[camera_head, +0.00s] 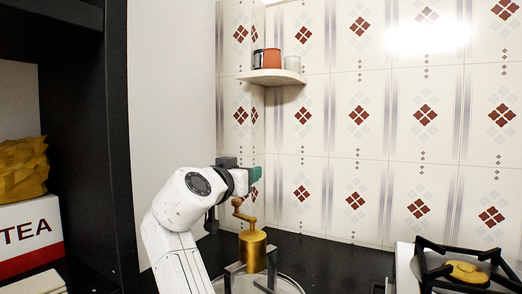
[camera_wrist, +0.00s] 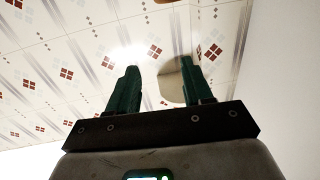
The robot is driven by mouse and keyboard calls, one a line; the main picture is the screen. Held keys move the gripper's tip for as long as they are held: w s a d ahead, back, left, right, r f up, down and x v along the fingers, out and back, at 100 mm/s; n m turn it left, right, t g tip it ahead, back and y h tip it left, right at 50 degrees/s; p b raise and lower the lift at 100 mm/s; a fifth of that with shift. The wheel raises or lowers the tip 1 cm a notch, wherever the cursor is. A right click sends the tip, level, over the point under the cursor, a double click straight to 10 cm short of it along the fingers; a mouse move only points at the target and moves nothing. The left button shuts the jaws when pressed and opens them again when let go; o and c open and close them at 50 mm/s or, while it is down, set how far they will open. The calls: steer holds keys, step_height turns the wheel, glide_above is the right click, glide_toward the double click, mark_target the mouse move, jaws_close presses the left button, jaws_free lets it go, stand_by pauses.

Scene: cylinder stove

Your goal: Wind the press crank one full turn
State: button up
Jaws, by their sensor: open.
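The press shows in the head view as a gold cylinder (camera_head: 253,252) standing on a grey metal frame over a round glass-like rim. The crank (camera_head: 243,211), a brown-gold bent arm with a knob at its upper end, sits on top of the cylinder. My gripper (camera_head: 256,174) is above the crank and slightly to its right, apart from it, with its green fingers pointing right. In the wrist view, the two green fingers of my gripper (camera_wrist: 162,75) are spread apart with nothing between them. The crank and press are not in the wrist view.
A corner shelf (camera_head: 272,77) with small cups is on the tiled wall above. A stove burner (camera_head: 455,268) with a yellow item stands at the right. A TEA box (camera_head: 28,236) is in the dark shelving at the left. The black counter (camera_head: 335,255) is clear between press and stove.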

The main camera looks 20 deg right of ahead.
steer(key=s+r+p, duration=0.1)
steer(key=s+r, duration=0.5)
steer(key=s, duration=0.5)
steer(key=shift+a, duration=0.2)
steer(key=shift+w+r, duration=0.1)
